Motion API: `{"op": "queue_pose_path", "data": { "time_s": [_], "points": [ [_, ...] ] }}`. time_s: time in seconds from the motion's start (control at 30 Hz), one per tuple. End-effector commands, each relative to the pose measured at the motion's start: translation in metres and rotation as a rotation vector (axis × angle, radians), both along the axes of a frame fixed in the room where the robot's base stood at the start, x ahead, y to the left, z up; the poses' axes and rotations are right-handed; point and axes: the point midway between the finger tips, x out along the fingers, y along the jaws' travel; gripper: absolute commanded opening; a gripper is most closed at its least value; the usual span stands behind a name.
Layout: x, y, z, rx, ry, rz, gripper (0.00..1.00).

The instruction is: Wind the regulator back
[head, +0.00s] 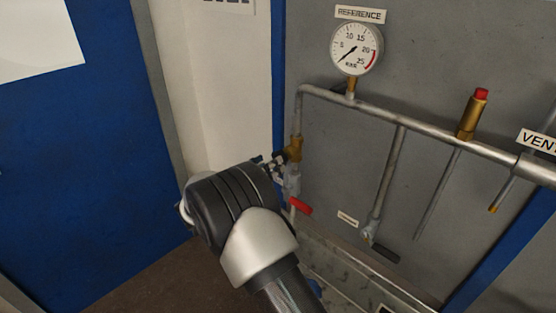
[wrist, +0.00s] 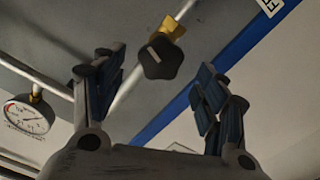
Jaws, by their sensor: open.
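The regulator shows in the wrist view as a brass body (wrist: 173,29) on the pipe with a dark lobed knob (wrist: 160,59). The knob has a pale mark on its face. My gripper (wrist: 161,66) is open, and the knob appears between its two fingertips in that picture, with no visible contact. In the head view the brass regulator body (head: 295,150) sits on the vertical pipe, just beyond my gripper (head: 270,162). There my wrist and fingers hide the knob. The reference gauge (head: 357,48) has its needle pointing lower left, near the low end.
A red-handled valve (head: 300,206) sits just below the regulator, close to my wrist. A dark lever (head: 385,253) hangs lower right. A brass fitting with a red cap (head: 473,113) stands on the sloping pipe (head: 425,131). A vent label (head: 538,142) is at right.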

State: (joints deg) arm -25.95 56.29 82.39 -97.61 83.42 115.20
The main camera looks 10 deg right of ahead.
Motion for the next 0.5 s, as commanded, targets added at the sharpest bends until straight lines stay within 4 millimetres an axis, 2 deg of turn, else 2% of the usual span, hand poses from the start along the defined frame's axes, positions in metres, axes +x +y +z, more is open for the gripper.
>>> {"op": "queue_pose_path", "data": {
  "time_s": [0.03,0.2,0.5],
  "points": [
    [0.006,-0.009,-0.001,0.0,0.0,-0.004,0.66],
    [0.02,-0.029,-0.001,0.001,0.001,-0.002,0.66],
    [0.029,-0.04,0.0,-0.001,0.001,0.0,0.66]
  ]
}}
